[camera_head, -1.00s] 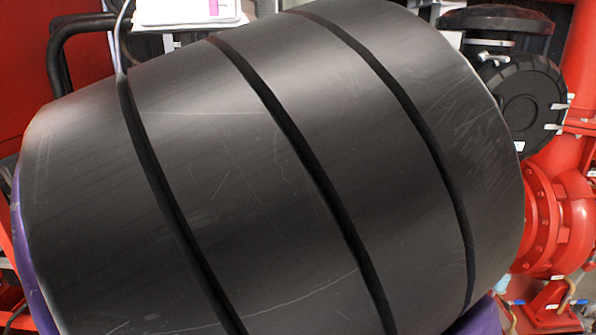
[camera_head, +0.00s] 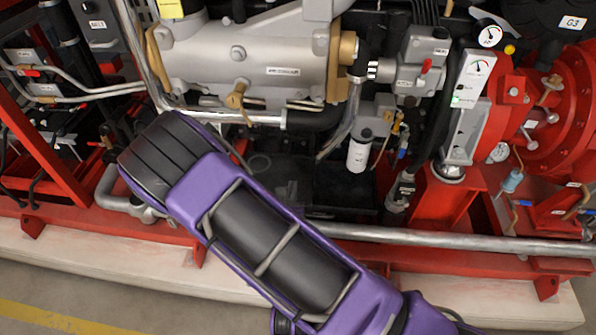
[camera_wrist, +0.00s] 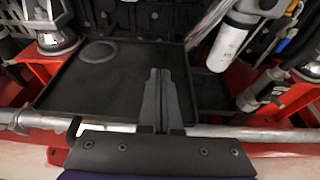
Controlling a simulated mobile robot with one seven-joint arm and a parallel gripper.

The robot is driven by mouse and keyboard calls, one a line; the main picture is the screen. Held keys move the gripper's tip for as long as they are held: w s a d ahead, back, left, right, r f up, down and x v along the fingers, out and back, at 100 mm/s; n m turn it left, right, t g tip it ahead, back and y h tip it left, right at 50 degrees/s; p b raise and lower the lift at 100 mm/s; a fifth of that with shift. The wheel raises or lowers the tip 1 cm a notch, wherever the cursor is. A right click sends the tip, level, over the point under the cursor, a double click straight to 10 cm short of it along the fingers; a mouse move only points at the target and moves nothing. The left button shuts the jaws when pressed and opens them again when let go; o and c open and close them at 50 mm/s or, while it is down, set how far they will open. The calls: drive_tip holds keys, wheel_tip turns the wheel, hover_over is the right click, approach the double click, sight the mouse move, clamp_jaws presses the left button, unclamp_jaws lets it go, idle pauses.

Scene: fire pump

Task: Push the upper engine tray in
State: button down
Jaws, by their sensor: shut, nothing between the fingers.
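The upper engine tray, as I take it, is a flat black tray (camera_wrist: 100,88) with a low rim and a round raised mark at its back left. It fills the left and middle of the wrist view, and shows in the head view (camera_head: 274,172) as a dark surface beneath the engine, partly covered by my arm. My gripper (camera_wrist: 159,72) is shut and empty. Its fingers point away from the camera and overlap the tray's right part; I cannot tell whether they touch it. In the head view my gripper is hidden behind my purple arm.
A silver pipe (camera_head: 440,238) runs along the red base frame in front of the tray; it also crosses the wrist view (camera_wrist: 260,133). A white filter cylinder (camera_wrist: 231,42) hangs at the tray's right. The engine (camera_head: 240,55) stands above. Clear floor (camera_head: 90,290) lies in front.

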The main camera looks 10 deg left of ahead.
sight(298, 166)
drive_tip(key=x, duration=0.3)
drive_tip(key=b+x, duration=0.1)
drive_tip(key=x, duration=0.7)
drive_tip(key=shift+w+r+b, duration=0.25)
drive_tip(key=shift+r+b, duration=0.1)
drive_tip(key=shift+w+r, duration=0.1)
drive_tip(key=shift+w, duration=0.7)
